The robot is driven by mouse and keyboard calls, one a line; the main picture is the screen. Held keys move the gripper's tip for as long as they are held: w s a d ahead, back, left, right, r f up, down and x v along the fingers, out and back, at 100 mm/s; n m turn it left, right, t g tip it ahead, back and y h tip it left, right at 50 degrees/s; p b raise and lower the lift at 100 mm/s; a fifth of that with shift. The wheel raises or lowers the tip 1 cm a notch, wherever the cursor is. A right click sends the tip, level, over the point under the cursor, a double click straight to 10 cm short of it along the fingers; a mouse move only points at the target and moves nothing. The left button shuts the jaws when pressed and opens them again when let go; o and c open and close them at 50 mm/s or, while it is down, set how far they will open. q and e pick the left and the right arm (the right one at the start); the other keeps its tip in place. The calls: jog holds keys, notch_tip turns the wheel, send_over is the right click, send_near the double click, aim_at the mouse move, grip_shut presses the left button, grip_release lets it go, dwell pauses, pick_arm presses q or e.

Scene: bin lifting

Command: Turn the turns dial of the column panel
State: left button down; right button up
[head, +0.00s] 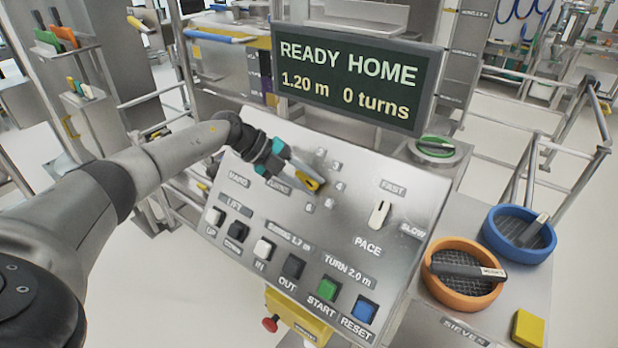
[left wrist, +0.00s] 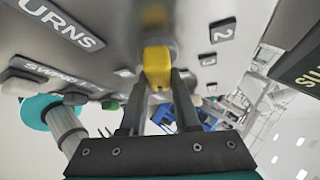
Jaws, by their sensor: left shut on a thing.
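The turns dial has a yellow knob (head: 315,185) on the sloped grey column panel (head: 330,225), with small number plates around it and a TURNS label to its left. My left gripper (head: 308,180) is at the dial, reaching in from the left. In the left wrist view its two fingers (left wrist: 160,100) are shut on the yellow knob (left wrist: 157,66). The dial's pointer and part of its ring are hidden by the gripper. The display (head: 350,85) above reads READY HOME, 1.20 m, 0 turns. My right gripper is not in view.
A white PACE knob (head: 379,214) sits right of the dial. Lift, swing, green START (head: 328,288) and blue RESET (head: 365,310) buttons line the lower panel. Orange (head: 435,285) and blue (head: 492,238) sieves stand at the right, by a yellow block (head: 528,328).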

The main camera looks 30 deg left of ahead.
pick_arm(q)
jog(key=shift+s+a+f+m+g+y, duration=0.1)
jog(key=shift+m+g+y, duration=0.35)
jog(key=shift+m, duration=0.35)
jog(key=shift+f, duration=0.1)
jog(key=c, duration=0.6)
grip_release()
jog(key=shift+c, duration=0.2)
jog(key=v, duration=1.5)
jog(key=shift+r+b, duration=0.25)
jog(key=shift+b, duration=0.1)
